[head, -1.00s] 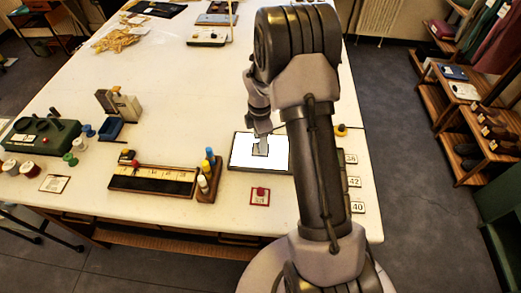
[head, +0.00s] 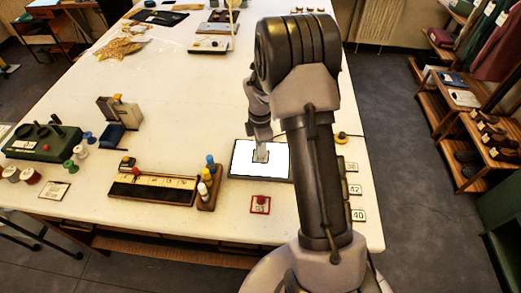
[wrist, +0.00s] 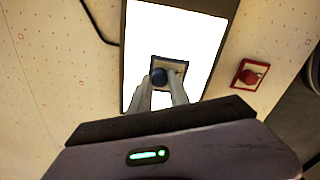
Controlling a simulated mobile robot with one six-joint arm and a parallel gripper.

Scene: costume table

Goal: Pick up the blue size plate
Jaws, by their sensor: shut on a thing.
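The blue size plate is a small dark-edged square with a round blue knob. In the wrist view the plate (wrist: 180,66) lies over the bright white panel (wrist: 200,30), with its knob between my fingers. My gripper (wrist: 166,84) is shut on that knob. In the head view my gripper (head: 261,150) reaches down to the lit panel (head: 245,171), and the plate (head: 261,159) is a small shape at the fingertips. I cannot tell whether the plate touches the panel or is slightly above it.
A red-knobbed plate (head: 260,204) lies just in front of the panel. A wooden tray (head: 152,190) and a rack of small bottles (head: 208,190) stand to the left. White table shows clear behind the panel.

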